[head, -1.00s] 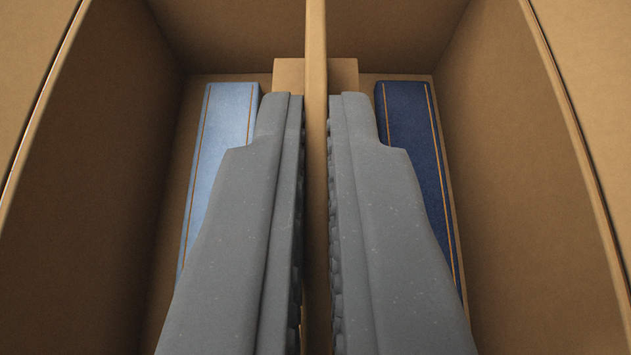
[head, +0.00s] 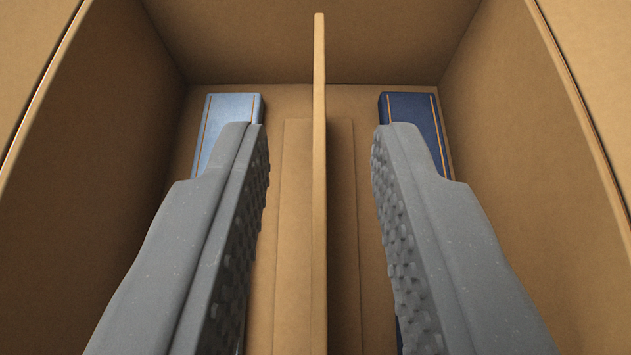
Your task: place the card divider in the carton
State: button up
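The card divider (head: 319,180) is a tan upright panel standing inside the carton (head: 520,120). It runs down the middle of the carton's floor, with a flat tan foot strip showing on each side. My gripper (head: 318,135) is open, one grey studded finger on each side of the divider, with a clear gap to it on both sides. The fingers are down inside the carton. The near end of the divider runs out of the bottom of the view.
A light blue folded item (head: 228,110) with orange lines lies on the carton floor left of the divider. A dark blue one (head: 412,108) lies to the right. The fingers partly cover both. The carton's side walls stand close outside the fingers.

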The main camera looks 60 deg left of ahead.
jog(key=shift+r, duration=0.25)
jog(key=v, duration=1.2)
jog(key=shift+r, duration=0.25)
jog(key=shift+d, duration=0.1)
